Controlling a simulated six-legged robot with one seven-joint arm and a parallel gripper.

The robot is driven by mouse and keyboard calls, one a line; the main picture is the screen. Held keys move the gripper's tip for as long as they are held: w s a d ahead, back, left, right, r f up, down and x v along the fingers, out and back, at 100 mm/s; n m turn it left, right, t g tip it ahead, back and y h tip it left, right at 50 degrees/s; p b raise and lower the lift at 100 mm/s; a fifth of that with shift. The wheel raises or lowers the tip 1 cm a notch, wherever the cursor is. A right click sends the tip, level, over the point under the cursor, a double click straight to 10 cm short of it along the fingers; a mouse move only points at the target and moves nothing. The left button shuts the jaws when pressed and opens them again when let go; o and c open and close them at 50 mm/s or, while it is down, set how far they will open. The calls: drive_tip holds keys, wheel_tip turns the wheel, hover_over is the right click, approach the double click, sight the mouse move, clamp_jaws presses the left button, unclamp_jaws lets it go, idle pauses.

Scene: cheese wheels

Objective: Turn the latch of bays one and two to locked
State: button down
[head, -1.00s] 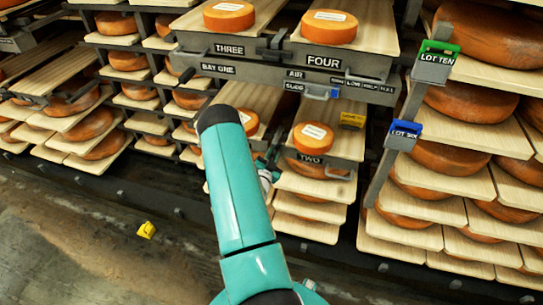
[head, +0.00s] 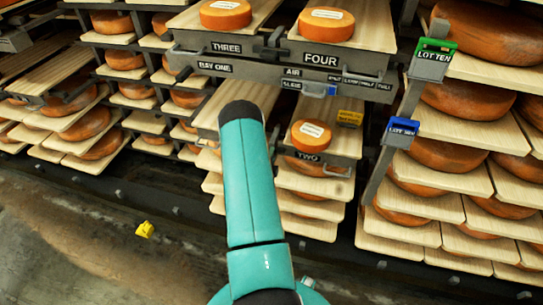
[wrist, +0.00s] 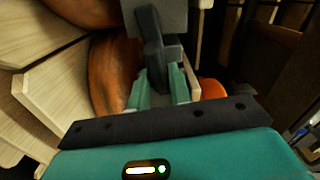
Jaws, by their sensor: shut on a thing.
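In the wrist view, my gripper (wrist: 158,92) has its two teal fingers closed around a dark grey latch lever (wrist: 151,35), fixed to a grey block. In the head view my teal arm hides the gripper and this latch, so the latch's position there cannot be told. A small orange cheese (head: 311,135) sits on the bay two board. Another dark latch (head: 270,45) stands between bays three and four.
Cheeses stand on boards three (head: 226,14) and four (head: 326,23). A green "LOT TEN" tag (head: 434,50) and a blue "LOT SIX" tag (head: 401,130) hang on the right post. A yellow tag (head: 349,118) is near bay two. A yellow object (head: 145,229) lies on the clear floor.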

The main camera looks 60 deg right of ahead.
drive_tip(key=shift+f+m, duration=0.15)
drive_tip(key=shift+m, duration=0.65)
drive_tip(key=c, duration=1.4)
unclamp_jaws()
drive_tip(key=shift+o, duration=0.2)
drive_tip(key=shift+a, duration=0.1)
drive_tip(key=s+a, duration=0.2)
drive_tip(key=a, duration=1.1)
drive_tip(key=shift+a, duration=0.3)
